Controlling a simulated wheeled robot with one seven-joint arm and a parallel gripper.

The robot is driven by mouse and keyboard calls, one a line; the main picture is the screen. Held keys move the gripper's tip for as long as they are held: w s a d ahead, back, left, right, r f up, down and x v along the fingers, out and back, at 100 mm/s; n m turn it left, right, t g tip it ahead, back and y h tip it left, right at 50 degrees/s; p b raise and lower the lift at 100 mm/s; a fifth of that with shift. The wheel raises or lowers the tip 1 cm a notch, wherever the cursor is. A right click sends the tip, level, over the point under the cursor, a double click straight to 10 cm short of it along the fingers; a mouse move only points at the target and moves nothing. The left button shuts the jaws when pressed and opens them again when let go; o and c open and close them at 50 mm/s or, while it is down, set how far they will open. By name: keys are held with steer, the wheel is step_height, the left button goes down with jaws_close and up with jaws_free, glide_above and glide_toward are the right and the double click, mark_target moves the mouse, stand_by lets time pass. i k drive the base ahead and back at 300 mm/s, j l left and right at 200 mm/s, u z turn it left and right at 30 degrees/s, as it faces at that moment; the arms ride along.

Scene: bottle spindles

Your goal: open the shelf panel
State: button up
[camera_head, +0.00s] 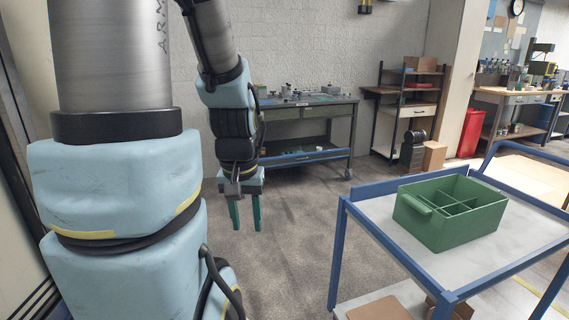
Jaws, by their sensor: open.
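My gripper (246,227) hangs left of centre with its two green fingers pointing down and apart. It is open and empty, with the grey floor behind it. I cannot clearly pick out a shelf panel. At the far left edge a pale upright surface (22,190) with dark strips beside it shows only in part, behind my arm, and I cannot tell what it is. My arm hides much of the left side.
A blue-framed cart (388,249) stands at right, bearing a green divided crate (440,235). A dark workbench (300,125) stands against the back wall. A red bin (470,132) and cardboard boxes (434,156) stand farther right. The floor (285,225) between arm and cart is clear.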

mark_target(327, 154)
steer(key=i, duration=4.15)
steer(key=i+l+u, duration=0.25)
steer(key=i, duration=0.5)
steer(key=i+j, duration=0.05)
steer(key=j, duration=0.05)
